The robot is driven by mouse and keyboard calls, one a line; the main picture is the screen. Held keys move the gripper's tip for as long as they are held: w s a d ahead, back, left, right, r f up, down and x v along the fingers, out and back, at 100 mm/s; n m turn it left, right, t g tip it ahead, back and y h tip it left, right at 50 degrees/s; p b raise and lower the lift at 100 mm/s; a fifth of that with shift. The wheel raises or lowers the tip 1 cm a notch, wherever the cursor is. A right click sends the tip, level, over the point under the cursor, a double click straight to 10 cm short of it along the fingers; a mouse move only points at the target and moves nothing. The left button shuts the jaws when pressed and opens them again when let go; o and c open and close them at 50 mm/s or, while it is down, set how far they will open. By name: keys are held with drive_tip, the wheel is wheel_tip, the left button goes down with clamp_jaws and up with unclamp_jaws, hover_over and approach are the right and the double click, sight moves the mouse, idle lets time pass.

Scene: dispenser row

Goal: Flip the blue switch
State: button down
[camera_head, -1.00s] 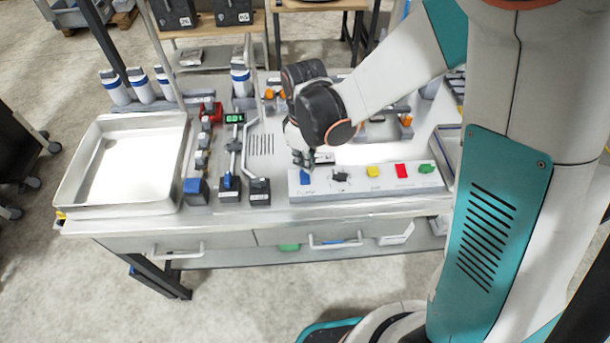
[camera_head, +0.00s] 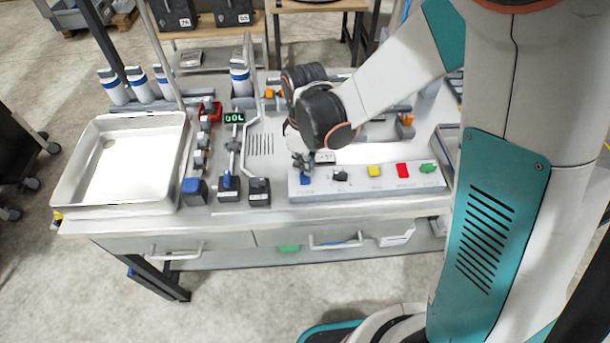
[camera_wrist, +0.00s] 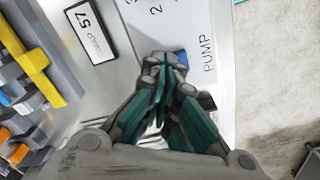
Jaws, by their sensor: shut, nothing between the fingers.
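The blue switch (camera_head: 305,179) sits at the left end of a light grey control panel (camera_head: 330,190). In the wrist view a small part of the blue switch (camera_wrist: 183,59) shows beside the fingertips, next to the printed word PUMP. My gripper (camera_head: 302,163) is shut with nothing held, just above and behind the switch in the head view. In the wrist view my gripper (camera_wrist: 168,62) has its fingertips together and covers most of the switch. I cannot tell whether the fingertips touch it.
The panel also carries a black knob (camera_head: 340,176), a yellow button (camera_head: 375,171), a red switch (camera_head: 403,170) and a green switch (camera_head: 429,167). Left of it stand black lever boxes (camera_head: 259,192) and a metal tray (camera_head: 68,190). A label plate (camera_wrist: 90,31) lies behind the panel.

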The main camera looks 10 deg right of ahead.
drive_tip(key=shift+f, duration=0.25)
drive_tip(key=shift+r, duration=0.1)
drive_tip(key=shift+r+p, duration=2.15)
drive_tip(key=shift+r, duration=1.3)
